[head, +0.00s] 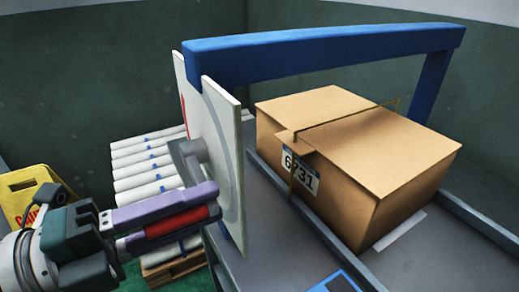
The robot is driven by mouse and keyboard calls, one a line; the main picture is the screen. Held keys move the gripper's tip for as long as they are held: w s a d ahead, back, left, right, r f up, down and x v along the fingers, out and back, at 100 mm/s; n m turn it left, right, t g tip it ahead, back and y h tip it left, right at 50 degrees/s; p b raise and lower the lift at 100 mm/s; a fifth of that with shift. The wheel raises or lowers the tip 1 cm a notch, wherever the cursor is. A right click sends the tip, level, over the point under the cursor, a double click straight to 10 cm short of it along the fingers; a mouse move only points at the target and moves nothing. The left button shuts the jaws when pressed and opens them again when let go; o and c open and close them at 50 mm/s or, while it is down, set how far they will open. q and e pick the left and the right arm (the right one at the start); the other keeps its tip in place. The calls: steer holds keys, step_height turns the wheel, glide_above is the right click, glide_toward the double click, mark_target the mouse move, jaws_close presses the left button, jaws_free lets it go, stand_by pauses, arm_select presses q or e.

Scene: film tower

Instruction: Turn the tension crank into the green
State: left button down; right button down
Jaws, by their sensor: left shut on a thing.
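The tension crank (185,157) is a grey arm on the side of a white upright panel (233,160), with a red grip (176,222) at its outer end. The panel carries a grey curved band and a bit of red near its left edge. No green zone shows on the part of the panel I can see. My left gripper (207,204) comes in from the lower left, its purple fingers shut on the red grip, one above and one below. The crank arm runs down from its hub towards the grip, partly hidden behind the upper finger. My right gripper is not in view.
A taped cardboard box (400,150) labelled 6731 sits on a grey table (270,225) between metal rails, under a blue arch (330,52). Several white rolls (145,165) lie behind the crank above a wooden pallet (170,270). A yellow sign (18,190) stands at the left.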

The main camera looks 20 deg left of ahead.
arm_select(q)
steer(key=shift+w+a+f+m+b, duration=0.15)
steer(key=shift+f+m+b, duration=0.2)
steer(key=shift+f+m, duration=0.25)
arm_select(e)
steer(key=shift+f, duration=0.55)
arm_select(q)
steer(key=c, duration=0.7)
jaws_free()
steer(key=shift+r, duration=0.1)
steer(key=shift+o, duration=0.2)
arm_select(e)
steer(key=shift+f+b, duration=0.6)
arm_select(q)
steer(key=v, duration=1)
